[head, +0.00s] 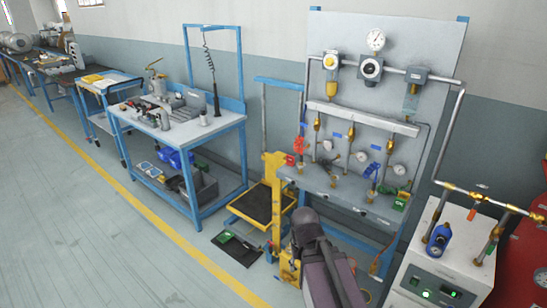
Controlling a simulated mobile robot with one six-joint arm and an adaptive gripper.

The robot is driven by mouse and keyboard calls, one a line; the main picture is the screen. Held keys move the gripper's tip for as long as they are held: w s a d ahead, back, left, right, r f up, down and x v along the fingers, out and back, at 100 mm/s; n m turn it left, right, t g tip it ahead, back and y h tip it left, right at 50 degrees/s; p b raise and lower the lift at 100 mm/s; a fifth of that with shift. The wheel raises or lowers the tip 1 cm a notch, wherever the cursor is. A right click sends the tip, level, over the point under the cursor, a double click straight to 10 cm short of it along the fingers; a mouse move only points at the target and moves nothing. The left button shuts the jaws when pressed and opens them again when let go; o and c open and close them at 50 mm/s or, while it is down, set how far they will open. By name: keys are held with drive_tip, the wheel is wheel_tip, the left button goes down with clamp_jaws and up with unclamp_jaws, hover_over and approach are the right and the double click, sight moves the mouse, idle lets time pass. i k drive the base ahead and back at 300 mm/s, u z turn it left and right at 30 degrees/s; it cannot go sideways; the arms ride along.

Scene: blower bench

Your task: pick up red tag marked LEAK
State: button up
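Two small red pieces show at the left end of the gauge panel: an upper one (299,145) by the blue upright and a lower one (291,160) at the edge of the panel's shelf. They are too small to read, so I cannot tell whether either is the tag marked LEAK. My dark arm (322,262) rises at the bottom centre, in front of the panel. My gripper cannot be made out in this view.
The gauge panel (345,30) carries pipes, gauges and hoses above a grey shelf (330,186). A yellow lift cart (273,205) stands left of my arm. A white cabinet (425,262) is at right. A blue workbench (232,118) stands at left. Open floor (90,215) lies front left.

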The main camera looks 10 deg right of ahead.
sight(289, 159)
drive_tip(key=u, duration=0.45)
drive_tip(key=i, duration=1)
drive_tip(key=u, duration=0.25)
